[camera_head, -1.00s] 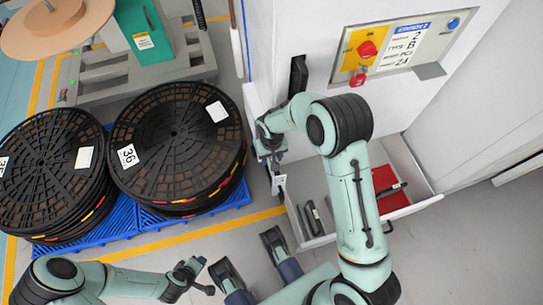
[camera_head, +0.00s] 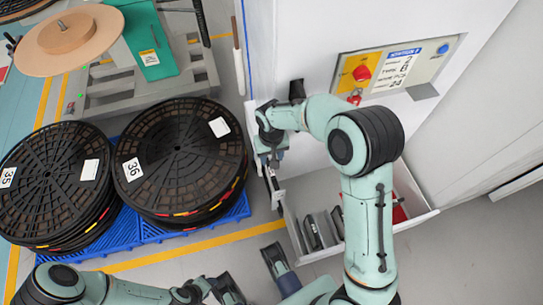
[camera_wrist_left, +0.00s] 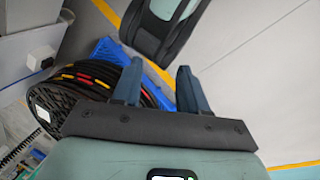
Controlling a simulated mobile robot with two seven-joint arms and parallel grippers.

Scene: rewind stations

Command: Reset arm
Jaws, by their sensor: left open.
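My left arm enters at the bottom left of the head view, and its gripper end (camera_head: 212,290) is low, close to the bottom edge. In the left wrist view the two blue fingers (camera_wrist_left: 160,88) are spread apart with nothing between them. My right arm comes up from the bottom right of the head view and bends left. Its gripper (camera_head: 272,165) points down beside the cabinet, at the back left corner of the open drawer (camera_head: 321,256). Its fingertips are small and partly hidden, so I cannot tell whether it touches the drawer or holds anything.
Two stacks of black reels (camera_head: 180,160), (camera_head: 55,183) stand on blue pallets (camera_head: 125,243) at the left. A green machine with a tan disc (camera_head: 70,42) is behind them. The white cabinet carries a panel with a red knob (camera_head: 361,73). Dark items lie in the drawer.

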